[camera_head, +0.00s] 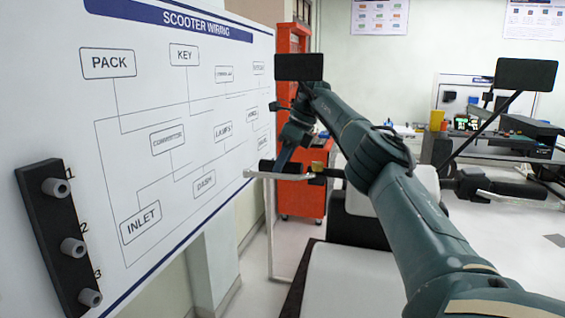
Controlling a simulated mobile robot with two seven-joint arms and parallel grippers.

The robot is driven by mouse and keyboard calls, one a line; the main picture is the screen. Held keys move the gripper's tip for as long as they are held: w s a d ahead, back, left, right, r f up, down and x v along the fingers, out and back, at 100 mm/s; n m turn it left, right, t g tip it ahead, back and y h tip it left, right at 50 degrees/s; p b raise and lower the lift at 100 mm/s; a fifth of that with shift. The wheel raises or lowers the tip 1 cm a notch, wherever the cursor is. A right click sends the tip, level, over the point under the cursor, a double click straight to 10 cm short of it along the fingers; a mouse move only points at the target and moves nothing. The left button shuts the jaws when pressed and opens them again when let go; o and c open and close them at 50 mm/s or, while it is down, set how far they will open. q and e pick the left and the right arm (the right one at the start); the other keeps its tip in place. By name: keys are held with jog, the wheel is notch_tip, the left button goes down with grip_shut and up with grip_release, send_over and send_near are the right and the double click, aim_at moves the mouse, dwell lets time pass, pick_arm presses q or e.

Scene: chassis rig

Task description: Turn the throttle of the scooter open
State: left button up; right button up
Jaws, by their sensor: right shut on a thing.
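The scooter's handlebar shows in the head view, with a black grip (266,166) at its left end in the picture and a pale lever (275,176) along it. My right arm reaches in from the lower right. My right gripper (285,160) is at this left-end grip and is shut on it, taken to be the throttle. The jaws hide part of the grip, so its turn angle cannot be told. The other black grip (518,189) is at the right, with nothing on it. My left gripper is out of view.
A left mirror (298,67) stands just above my right gripper and a right mirror (526,74) rises on a stalk. A wiring board (180,120) with a black three-knob strip (50,235) fills the left. A red cabinet (300,199) stands behind.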

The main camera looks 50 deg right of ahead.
jog(key=o, duration=1)
jog(key=shift+c, duration=0.2)
jog(key=shift+v, duration=1.5)
jog(key=s+d, duration=0.8)
jog(key=shift+s, duration=0.35)
jog(key=shift+d, duration=0.15)
